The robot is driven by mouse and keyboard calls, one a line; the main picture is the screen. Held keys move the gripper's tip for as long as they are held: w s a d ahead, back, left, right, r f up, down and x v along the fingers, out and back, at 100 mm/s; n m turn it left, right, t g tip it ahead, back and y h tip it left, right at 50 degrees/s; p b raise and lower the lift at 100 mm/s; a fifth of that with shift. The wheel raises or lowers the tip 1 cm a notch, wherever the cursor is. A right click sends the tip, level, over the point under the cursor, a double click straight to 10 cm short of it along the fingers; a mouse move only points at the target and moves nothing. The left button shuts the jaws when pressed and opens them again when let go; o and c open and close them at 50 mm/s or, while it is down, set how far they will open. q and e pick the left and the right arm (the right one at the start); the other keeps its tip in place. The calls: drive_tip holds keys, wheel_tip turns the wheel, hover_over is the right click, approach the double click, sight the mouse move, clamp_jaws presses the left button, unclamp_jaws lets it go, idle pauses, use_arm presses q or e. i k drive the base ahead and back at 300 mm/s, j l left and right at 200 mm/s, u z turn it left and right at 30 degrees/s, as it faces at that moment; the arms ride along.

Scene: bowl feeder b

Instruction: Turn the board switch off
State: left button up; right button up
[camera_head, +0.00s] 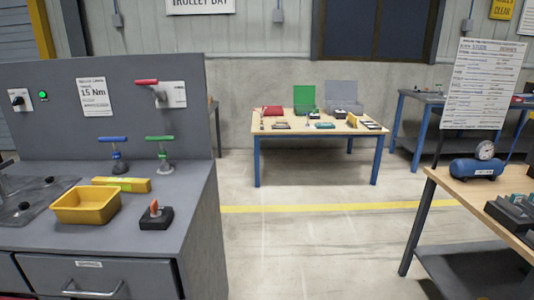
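A grey upright board (130,80) stands at the back of the bench on the left. A small switch with a black knob on a pale plate (18,100) is mounted at the board's left end. Its exact knob position is too small to tell. A round green lamp (43,95) beside it, to its right, looks lit. A second fitting with a red lever handle (147,82) sits on a white plate near the board's right end. Neither of my grippers shows in the head view.
On the grey bench (190,205) are a yellow bin (86,206), a yellow box (121,184), blue-handled (113,140) and green-handled (160,140) tools, and a black block with an orange lever (156,215). Open floor (300,235) lies between this bench and the right table (450,185).

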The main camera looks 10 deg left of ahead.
sight(19, 101)
drive_tip(key=j+z, duration=0.1)
drive_tip(key=j, duration=0.45)
drive_tip(key=k+j+z, duration=0.15)
drive_tip(key=j, duration=0.4)
drive_tip(key=j+z, duration=0.1)
drive_tip(key=j, duration=0.45)
drive_tip(key=k+j+z, duration=0.15)
drive_tip(key=j, duration=0.4)
